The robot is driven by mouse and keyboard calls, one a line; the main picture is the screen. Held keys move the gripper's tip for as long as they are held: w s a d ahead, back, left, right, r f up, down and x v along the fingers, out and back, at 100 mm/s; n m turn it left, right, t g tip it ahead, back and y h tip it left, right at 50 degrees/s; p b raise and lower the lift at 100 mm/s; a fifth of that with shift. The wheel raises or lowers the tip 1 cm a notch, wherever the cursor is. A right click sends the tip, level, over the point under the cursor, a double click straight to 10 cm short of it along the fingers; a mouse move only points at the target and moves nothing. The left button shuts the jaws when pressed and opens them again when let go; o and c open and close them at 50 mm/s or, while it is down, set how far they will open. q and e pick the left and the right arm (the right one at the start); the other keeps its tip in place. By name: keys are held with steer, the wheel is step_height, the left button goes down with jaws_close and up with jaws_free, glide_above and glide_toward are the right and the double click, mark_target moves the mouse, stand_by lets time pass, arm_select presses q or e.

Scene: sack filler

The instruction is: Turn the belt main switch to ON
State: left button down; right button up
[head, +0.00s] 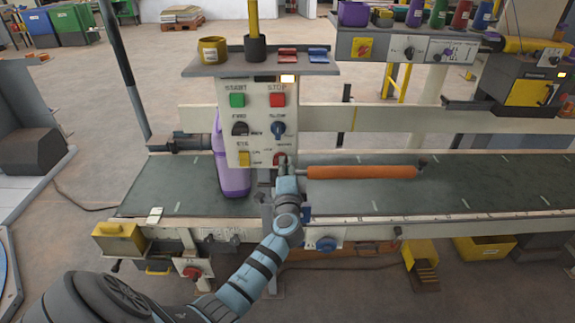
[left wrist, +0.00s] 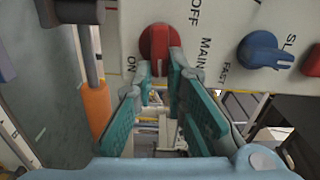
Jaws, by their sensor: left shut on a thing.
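The belt main switch is a red round knob (left wrist: 158,42) low on the cream control panel (head: 252,98). In the wrist view the words ON, OFF and MAIN are printed around it. Its grip ridge runs up and down in that view; I cannot tell exactly which word it points to. My left gripper (left wrist: 160,72) has its teal fingers on both sides of the knob, shut on it. My right gripper is not in view.
Above sit a blue selector (head: 278,130), a green START button (head: 237,100) and a red STOP button (head: 277,99). An orange roller (head: 362,172) is close on the right, and a purple bottle (head: 231,168) is on the left. The green belt (head: 460,185) runs behind.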

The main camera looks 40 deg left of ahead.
arm_select(q)
steer(key=shift+f+m, duration=0.1)
steer(key=shift+m, duration=0.4)
steer(key=c, duration=1.6)
jaws_free()
steer(key=v, duration=1.2)
steer(key=shift+w+d, duration=0.1)
